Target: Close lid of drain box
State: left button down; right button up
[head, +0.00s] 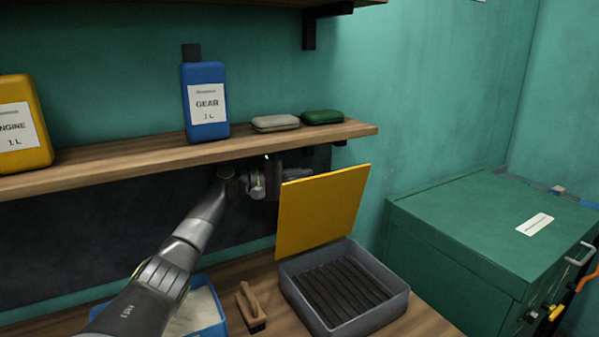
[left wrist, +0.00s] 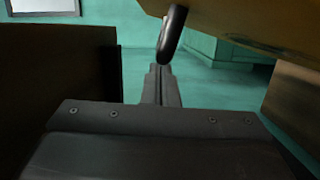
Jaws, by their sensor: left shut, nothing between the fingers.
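The drain box (head: 345,295) is a grey open tray with dark slats inside, standing on the wooden bench. Its yellow lid (head: 322,212) stands raised at the back edge, nearly upright. My left gripper (head: 272,182) is at the lid's upper left, behind it, under the shelf; the lid partly hides it. In the left wrist view its fingers (left wrist: 161,84) are shut and empty. An ochre panel that looks like the lid (left wrist: 235,22) fills the upper right there, with a dark rounded part (left wrist: 172,35) close above the fingertips. I cannot tell whether they touch.
The shelf (head: 150,158) above the arm carries a blue bottle (head: 206,105), a yellow bottle (head: 22,125) and two small cases. A brush (head: 250,308) and a blue tray (head: 212,323) lie left of the box. A green cabinet (head: 480,230) stands at right.

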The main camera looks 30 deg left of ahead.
jog(key=shift+s+d, duration=0.1)
jog(key=shift+d, duration=0.2)
